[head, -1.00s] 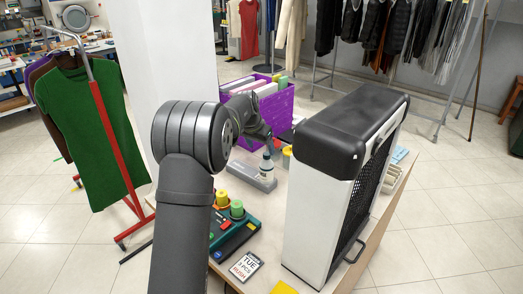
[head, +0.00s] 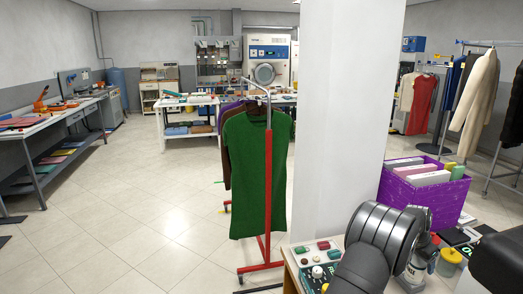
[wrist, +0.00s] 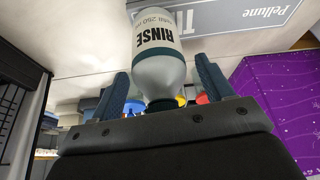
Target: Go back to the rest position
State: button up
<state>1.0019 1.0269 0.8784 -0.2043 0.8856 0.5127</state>
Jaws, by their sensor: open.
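My gripper (wrist: 160,88) shows in the wrist view with its two blue fingers apart and nothing clamped between them. The bottle (head: 414,268) is partly hidden there, beside my wrist.
A purple crate (head: 408,193) holding files stands on the table behind my arm. A yellow-lidded jar (head: 449,263) stands to the right, a button panel (head: 316,262) to the left. A white pillar (head: 340,120) rises behind. A garment rack (head: 268,200) with a green garment stands left of it.

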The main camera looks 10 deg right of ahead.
jog(key=shift+d+f, duration=0.1)
jog(key=shift+d, duration=0.15)
jog(key=shift+a+r, duration=0.1)
jog(key=shift+r, duration=1.6)
jog(key=shift+f, duration=0.1)
jog(key=shift+f, duration=0.3)
notch_tip(320, 180, down, 3)
jog(key=shift+r, duration=0.2)
jog(key=v, duration=1)
jog(key=shift+a+r, duration=0.15)
jog(key=shift+a, duration=0.05)
jog(key=shift+r, duration=0.1)
